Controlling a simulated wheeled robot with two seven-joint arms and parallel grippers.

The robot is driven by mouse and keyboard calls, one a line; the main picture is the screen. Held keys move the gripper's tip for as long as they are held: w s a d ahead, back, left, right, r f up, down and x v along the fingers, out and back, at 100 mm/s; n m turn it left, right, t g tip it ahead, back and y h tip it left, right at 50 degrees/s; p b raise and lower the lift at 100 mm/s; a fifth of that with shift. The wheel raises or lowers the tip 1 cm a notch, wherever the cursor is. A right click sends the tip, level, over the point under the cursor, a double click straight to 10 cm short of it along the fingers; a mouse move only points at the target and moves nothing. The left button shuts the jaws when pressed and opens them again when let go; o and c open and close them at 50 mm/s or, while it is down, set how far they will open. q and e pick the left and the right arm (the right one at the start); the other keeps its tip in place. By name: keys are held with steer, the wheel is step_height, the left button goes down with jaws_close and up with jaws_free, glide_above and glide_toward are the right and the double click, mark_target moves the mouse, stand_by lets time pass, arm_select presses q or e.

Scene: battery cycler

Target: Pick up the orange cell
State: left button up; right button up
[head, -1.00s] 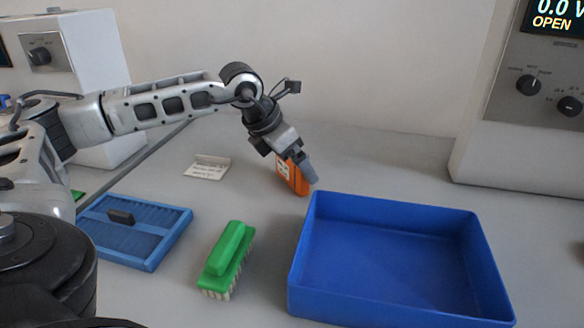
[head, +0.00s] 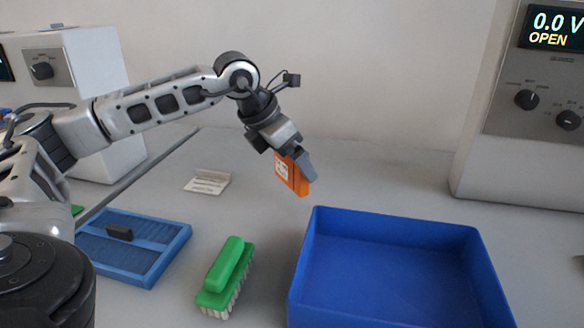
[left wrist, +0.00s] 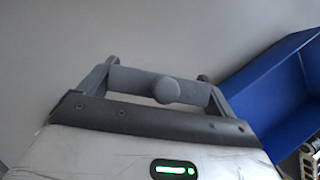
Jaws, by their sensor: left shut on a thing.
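The orange cell (head: 301,186) has a white label on its left side. In the head view it is in the jaws of my left gripper (head: 297,163), tilted, behind the blue bin's back left corner. It appears to be held a little above the grey bench. My left gripper is shut on it, and one grey finger covers part of its top right. The left wrist view shows grey parts of the gripper (left wrist: 165,88), but I cannot make out the cell there. My right gripper is not in view.
An empty blue bin (head: 398,229) stands at front right; it also shows in the left wrist view (left wrist: 265,90). A green brush (head: 228,268), a blue tray (head: 178,244) with a dark block, and a white card (head: 208,182) lie to the left. Instrument boxes flank the bench.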

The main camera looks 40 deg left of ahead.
arm_select(q)
steer(key=s+d+r+b, duration=0.1)
steer(key=s+d+r, duration=0.5)
steer(key=s+r, duration=0.3)
steer(key=s, duration=0.2)
steer(key=shift+s, duration=0.3)
steer(key=shift+a+f, duration=0.1)
